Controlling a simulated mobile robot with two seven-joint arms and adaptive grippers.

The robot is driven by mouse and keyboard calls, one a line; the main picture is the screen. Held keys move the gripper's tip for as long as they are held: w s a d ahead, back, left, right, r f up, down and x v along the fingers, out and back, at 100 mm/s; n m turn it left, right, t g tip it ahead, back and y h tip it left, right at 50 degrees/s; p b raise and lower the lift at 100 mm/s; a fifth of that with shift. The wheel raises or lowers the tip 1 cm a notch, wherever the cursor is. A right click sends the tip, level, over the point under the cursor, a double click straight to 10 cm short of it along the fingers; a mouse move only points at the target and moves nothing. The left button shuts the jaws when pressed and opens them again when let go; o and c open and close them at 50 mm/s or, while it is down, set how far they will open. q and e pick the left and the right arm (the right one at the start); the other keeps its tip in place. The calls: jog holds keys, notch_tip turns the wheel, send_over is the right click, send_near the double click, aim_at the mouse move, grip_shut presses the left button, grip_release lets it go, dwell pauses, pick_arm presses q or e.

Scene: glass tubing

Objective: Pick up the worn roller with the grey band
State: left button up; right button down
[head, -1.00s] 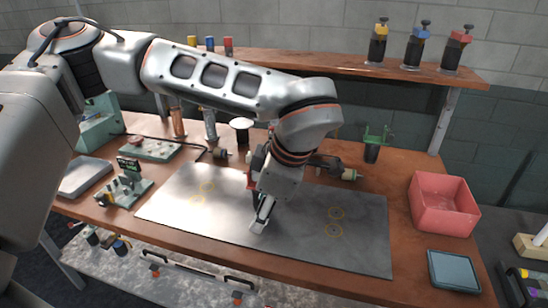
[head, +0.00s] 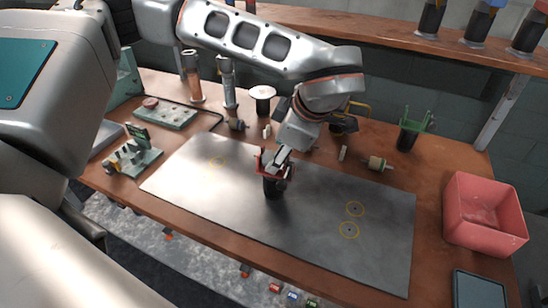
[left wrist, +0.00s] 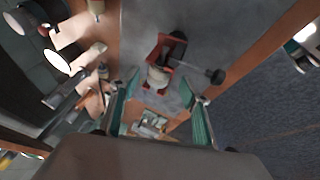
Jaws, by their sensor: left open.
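My left gripper (head: 279,158) is above the metal plate in the head view, close to a dark tool with a red bracket (head: 268,182). In the left wrist view its two green-padded fingers (left wrist: 160,108) are apart. The red-bracketed tool (left wrist: 158,75) shows beyond them, not visibly gripped. A small tan roller with greenish ends (head: 377,163) lies on the wooden bench right of the plate's back edge. Another small dark roller (head: 237,124) lies behind the plate. I cannot tell which has the grey band. My right gripper is not in view.
The metal plate (head: 310,225) has yellow ring marks and much bare room. A pink bin (head: 484,214) stands at right, a green-topped dark holder (head: 410,131) behind it. A white-topped stand (head: 262,97) and upright cylinders stand at the back. A green fixture (head: 133,154) is at left.

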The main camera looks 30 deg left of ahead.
pick_arm(q)
jog(key=shift+x, duration=1.4)
jog(key=c, duration=1.2)
jog(key=shift+w+r, duration=0.1)
